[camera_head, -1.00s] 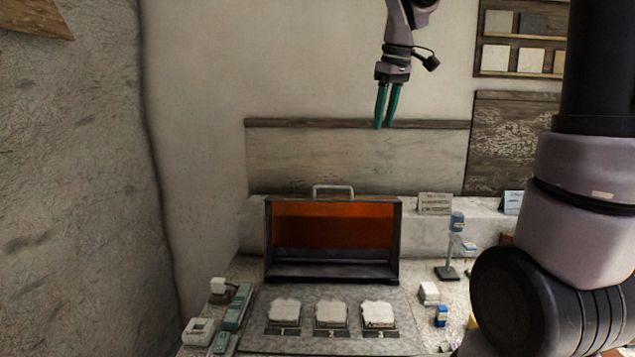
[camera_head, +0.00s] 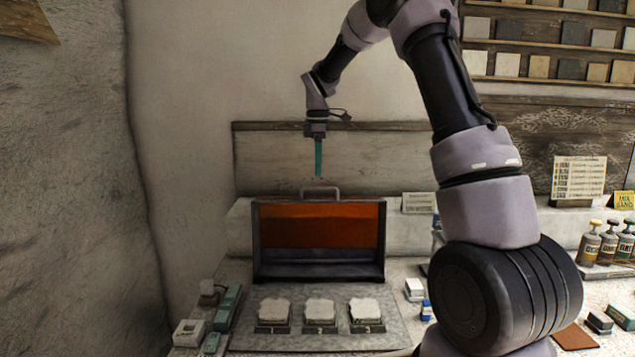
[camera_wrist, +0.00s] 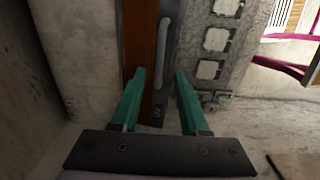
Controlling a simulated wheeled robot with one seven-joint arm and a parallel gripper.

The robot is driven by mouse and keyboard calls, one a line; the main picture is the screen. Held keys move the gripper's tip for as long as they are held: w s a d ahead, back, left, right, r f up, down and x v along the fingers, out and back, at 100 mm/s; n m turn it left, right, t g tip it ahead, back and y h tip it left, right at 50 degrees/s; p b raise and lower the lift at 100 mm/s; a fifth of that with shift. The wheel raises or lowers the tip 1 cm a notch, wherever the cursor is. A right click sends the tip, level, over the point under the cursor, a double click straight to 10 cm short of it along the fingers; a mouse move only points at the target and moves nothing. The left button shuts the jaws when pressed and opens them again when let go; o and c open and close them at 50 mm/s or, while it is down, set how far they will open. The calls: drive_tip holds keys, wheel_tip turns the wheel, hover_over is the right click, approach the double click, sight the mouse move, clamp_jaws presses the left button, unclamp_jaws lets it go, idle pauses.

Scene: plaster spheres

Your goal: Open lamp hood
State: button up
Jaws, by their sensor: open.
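The lamp hood (camera_head: 318,238) stands at the back of the bench in the head view, a dark box with an orange panel facing front. Its grey handle (camera_head: 319,191) rises from the top edge. My gripper (camera_head: 318,174) points down above the handle, apart from it, with green fingers seen nearly edge-on. In the wrist view my gripper (camera_wrist: 159,78) is open and empty. The hood's orange panel (camera_wrist: 139,45) and the pale handle bar (camera_wrist: 162,50) lie beyond and between its fingertips.
Several pale plaster pieces on dark stands (camera_head: 320,311) sit on a grey mat (camera_head: 300,341) in front of the hood. Small green and white boxes (camera_head: 188,333) stand at the left. Labelled bottles (camera_head: 608,243) stand at the right. A wooden backboard (camera_head: 370,160) is behind.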

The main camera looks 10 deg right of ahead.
wheel_tip(320, 180, down, 5)
idle(0.3)
clamp_jaws()
drive_tip(key=shift+r, duration=0.1)
idle(1.3)
